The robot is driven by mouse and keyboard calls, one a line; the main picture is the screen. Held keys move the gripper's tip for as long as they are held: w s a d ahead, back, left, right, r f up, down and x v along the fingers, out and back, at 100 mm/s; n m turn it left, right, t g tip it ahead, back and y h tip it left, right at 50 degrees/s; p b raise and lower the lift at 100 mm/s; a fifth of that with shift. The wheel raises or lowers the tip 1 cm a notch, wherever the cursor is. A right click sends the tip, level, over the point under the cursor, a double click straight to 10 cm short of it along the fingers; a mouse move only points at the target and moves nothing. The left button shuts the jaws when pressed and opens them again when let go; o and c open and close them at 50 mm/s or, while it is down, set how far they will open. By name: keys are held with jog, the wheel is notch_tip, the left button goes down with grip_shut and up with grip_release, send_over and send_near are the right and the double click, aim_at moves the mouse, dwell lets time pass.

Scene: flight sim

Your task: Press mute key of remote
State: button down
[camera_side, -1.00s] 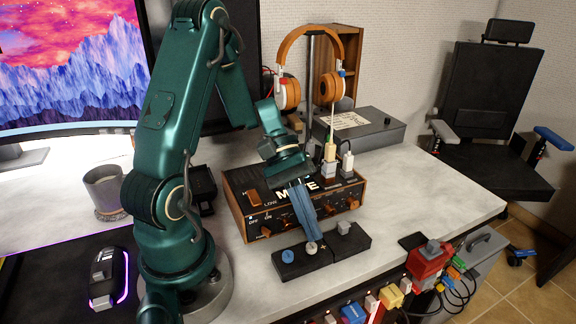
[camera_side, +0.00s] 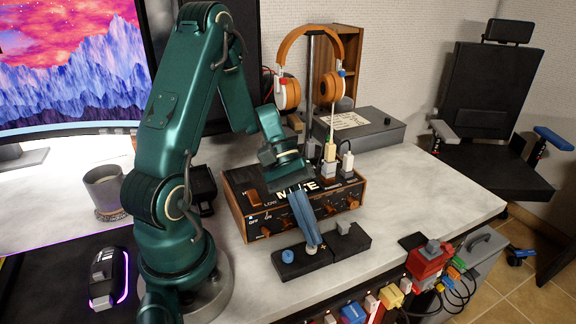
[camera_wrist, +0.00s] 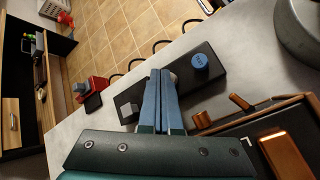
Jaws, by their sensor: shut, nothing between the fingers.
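A black bar (camera_side: 355,243) with three keys lies on the desk in front of a wood-sided control box, and seems to be the remote. No key label is readable.
The control box (camera_side: 240,210) has orange switches, large white lettering partly covered by my gripper, and plugs standing on top. Headphones (camera_side: 290,93) hang on a stand behind. A red block (camera_side: 428,260) and cables are at the desk's right front edge. Bare desk (camera_side: 435,200) lies right.

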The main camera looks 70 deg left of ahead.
jog(key=shift+f, duration=0.25)
jog(key=shift+r, duration=0.1)
dwell(0.3)
jog(key=shift+r, duration=0.8)
notch_tip(320, 180, up, 5)
dwell(0.5)
dwell(0.4)
